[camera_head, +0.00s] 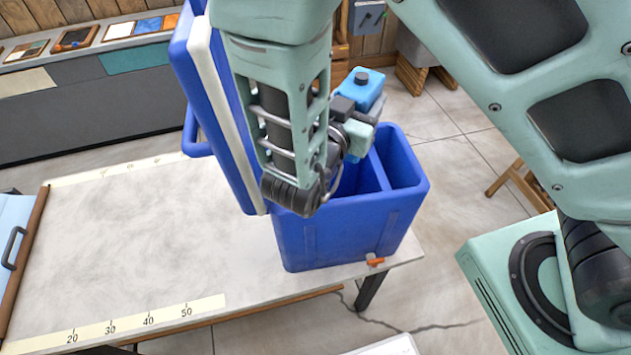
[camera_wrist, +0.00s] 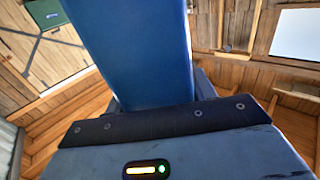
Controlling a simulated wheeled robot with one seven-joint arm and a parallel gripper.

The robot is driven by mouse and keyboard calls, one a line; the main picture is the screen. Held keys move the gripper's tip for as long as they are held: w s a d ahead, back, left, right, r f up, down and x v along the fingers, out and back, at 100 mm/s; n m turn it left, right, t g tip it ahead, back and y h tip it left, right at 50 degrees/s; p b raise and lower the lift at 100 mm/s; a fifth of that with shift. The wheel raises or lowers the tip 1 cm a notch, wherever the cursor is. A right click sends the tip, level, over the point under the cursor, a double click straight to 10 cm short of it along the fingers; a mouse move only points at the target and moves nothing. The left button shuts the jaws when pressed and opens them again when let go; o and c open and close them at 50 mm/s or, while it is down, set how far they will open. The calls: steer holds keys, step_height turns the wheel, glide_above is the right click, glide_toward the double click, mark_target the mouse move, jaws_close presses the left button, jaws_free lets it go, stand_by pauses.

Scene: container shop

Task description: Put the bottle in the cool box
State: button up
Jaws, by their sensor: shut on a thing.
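The blue cool box (camera_head: 350,235) stands at the right end of the table. Its lid (camera_head: 212,110) is open and upright on the left, and a divider splits the inside. My gripper (camera_head: 358,112) is shut on a light blue bottle (camera_head: 359,90) with a dark cap. The bottle looks upright, above the back part of the box's opening; its lower part is hidden by the gripper, so I cannot tell its exact height or which compartment it is over. In the wrist view a large blue surface (camera_wrist: 130,50) rises before the camera; I cannot tell whether it is lid or bottle.
The table (camera_head: 130,235) is bare to the left of the box, with a number scale (camera_head: 130,322) along its front edge. An orange tap (camera_head: 375,261) sticks out low on the box. A grey counter (camera_head: 90,105) with sample tiles stands behind. A wooden stand (camera_head: 520,182) is at the right.

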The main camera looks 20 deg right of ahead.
mark_target(361, 82)
steer(key=shift+f+b, duration=2)
steer(key=shift+f, duration=0.7)
steer(key=o, duration=1.4)
steer(key=shift+c, duration=0.2)
step_height(361, 82, up, 10)
steer(key=shift+r+b, duration=0.1)
steer(key=shift+b, duration=1.15)
